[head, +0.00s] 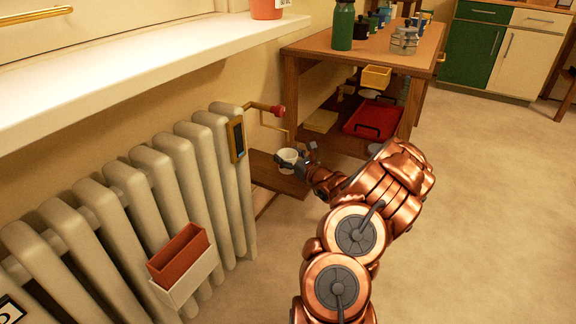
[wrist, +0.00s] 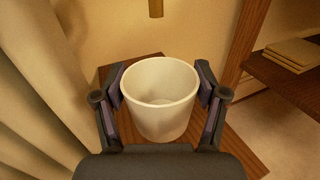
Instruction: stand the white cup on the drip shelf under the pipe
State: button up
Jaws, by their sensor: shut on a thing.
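The white cup (wrist: 158,122) is upright between the two fingers of my gripper (wrist: 160,92) in the wrist view, and its inside looks empty. In the head view the cup (head: 287,157) shows at the left of my gripper (head: 297,164), over the brown wooden drip shelf (head: 268,174). The gripper is shut on the cup from both sides. The shelf also shows beneath the cup in the wrist view (wrist: 228,160). The brass pipe (head: 289,130) comes down above the shelf; its end (wrist: 156,8) is beyond the cup. I cannot tell whether the cup's base touches the shelf.
The radiator (head: 170,175) stands close on the left, with a red and white box (head: 183,270) hung on it. A red valve knob (head: 278,111) is on the pipe. A wooden table (head: 390,62) stands behind, with a red tray (head: 372,118) below. Floor at right is clear.

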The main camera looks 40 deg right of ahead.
notch_tip(320, 180, down, 3)
jog(key=shift+f+b, duration=0.1)
jog(key=shift+b, duration=0.55)
jog(key=o, duration=1.2)
jog(key=shift+s+d, duration=0.1)
jog(key=shift+s, duration=0.2)
jog(key=s+p, duration=0.1)
jog(key=s, duration=0.2)
jog(key=s+a+p, duration=0.1)
jog(key=s, duration=0.3)
jog(key=s+p, duration=0.2)
jog(key=s, duration=0.2)
jog(key=shift+s+a, duration=0.2)
jog(key=shift+s, duration=0.05)
